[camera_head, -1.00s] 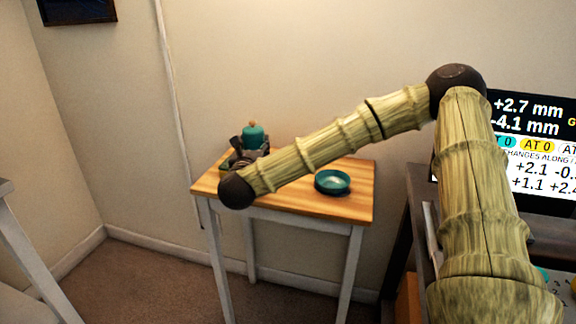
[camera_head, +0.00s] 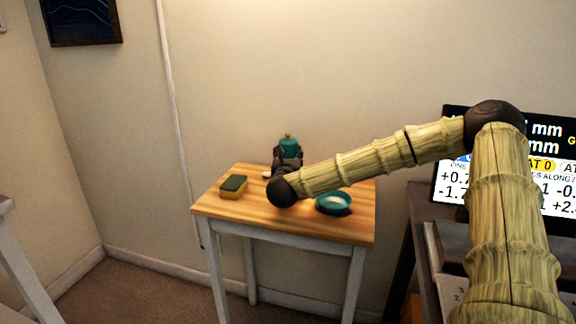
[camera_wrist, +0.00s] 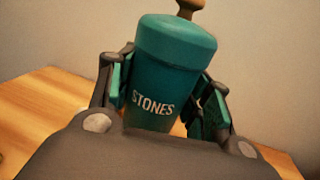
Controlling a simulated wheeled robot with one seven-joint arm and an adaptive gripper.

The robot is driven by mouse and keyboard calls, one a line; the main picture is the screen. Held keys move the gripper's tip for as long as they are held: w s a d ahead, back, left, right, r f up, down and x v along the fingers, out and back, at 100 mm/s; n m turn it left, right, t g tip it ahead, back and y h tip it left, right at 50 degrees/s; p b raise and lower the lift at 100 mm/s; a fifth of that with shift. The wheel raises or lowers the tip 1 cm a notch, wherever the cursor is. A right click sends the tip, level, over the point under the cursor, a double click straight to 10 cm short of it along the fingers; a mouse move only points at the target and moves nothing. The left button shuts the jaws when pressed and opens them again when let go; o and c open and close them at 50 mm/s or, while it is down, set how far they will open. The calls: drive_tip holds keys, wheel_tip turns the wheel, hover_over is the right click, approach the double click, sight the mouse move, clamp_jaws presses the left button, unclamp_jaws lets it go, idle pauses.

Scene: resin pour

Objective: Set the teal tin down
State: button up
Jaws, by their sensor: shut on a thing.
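The teal tin (camera_wrist: 170,75), lettered "STONES" and topped with a wooden knob, stands between the two fingers of my gripper (camera_wrist: 165,95) in the wrist view. The fingers are shut on it, one on each side. It looks tilted in that view. In the head view the tin (camera_head: 289,148) shows above my dark gripper (camera_head: 287,162), over the back part of the small wooden table (camera_head: 240,222). The tin's base is hidden, so I cannot tell whether it touches the tabletop.
A teal dish (camera_head: 333,203) with a pale inside lies on the table right of my gripper. A yellow and dark green sponge (camera_head: 233,187) lies at the left. A small pale thing (camera_head: 267,174) is beside the gripper. A screen (camera_head: 540,155) stands at the right.

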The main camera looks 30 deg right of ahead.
drive_tip(key=shift+f, duration=1.55)
drive_tip(key=shift+a+f+b, duration=0.1)
drive_tip(key=shift+b, duration=0.2)
drive_tip(key=o, duration=1)
drive_tip(key=v, duration=1.2)
drive_tip(key=shift+p, duration=0.3)
